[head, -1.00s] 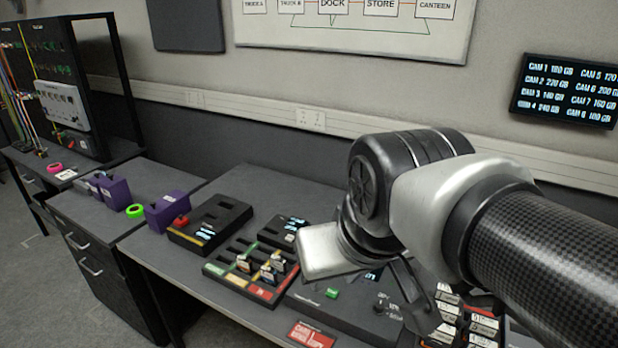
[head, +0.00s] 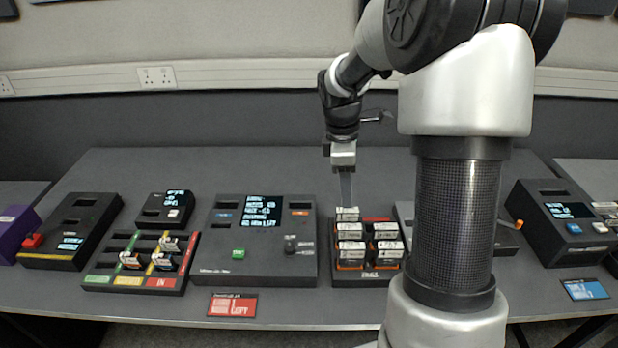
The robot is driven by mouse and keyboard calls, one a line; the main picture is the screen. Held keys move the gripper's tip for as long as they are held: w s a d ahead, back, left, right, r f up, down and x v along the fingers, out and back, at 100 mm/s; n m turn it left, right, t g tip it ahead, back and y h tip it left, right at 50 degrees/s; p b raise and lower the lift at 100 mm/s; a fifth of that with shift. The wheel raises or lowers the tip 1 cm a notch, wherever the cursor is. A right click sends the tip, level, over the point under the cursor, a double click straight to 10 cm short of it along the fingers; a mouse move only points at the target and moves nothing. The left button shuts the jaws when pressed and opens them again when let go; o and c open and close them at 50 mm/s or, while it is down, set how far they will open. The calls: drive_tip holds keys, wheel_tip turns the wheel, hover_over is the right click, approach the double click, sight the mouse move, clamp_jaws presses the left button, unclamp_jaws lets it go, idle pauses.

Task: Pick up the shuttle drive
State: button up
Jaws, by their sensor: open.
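My gripper (head: 346,198) points straight down over the black tray (head: 373,279) right of centre. Its fingertips are just above or at a white-labelled drive (head: 347,214) in the tray's back left slot; contact cannot be told. The jaws are open, though seen edge-on. Several more drives with white labels and orange edges stand upright in the tray, such as one at the front left (head: 351,252) and one at the front right (head: 387,247). Their labels are too small to read, so I cannot tell which is the shuttle drive.
A copy station (head: 225,255) with a lit screen stands left of the tray. Further left is a coloured-lane rack (head: 135,283) holding several drives. A red sign (head: 232,304) lies at the front edge. Another device (head: 545,222) stands at the right. The back of the desk is clear.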

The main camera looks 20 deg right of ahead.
drive_tip(key=n, duration=0.1)
approach(350, 236)
drive_tip(key=f, duration=0.3)
drive_tip(key=d+f, duration=0.1)
drive_tip(key=f, duration=0.1)
drive_tip(key=shift+w+d+f, duration=0.1)
drive_tip(key=shift+w+f, duration=0.2)
drive_tip(key=shift+w, duration=0.05)
drive_tip(key=shift+w+d+f, duration=0.1)
drive_tip(key=shift+d+f, duration=0.05)
drive_tip(key=shift+f, duration=0.9)
drive_tip(key=shift+w+d+f, duration=0.1)
drive_tip(key=shift+d+f, duration=0.05)
drive_tip(key=shift+f, duration=0.95)
drive_tip(key=shift+w+d+f, duration=0.1)
drive_tip(key=shift+d+f, duration=0.05)
drive_tip(key=shift+f, duration=0.9)
clamp_jaws()
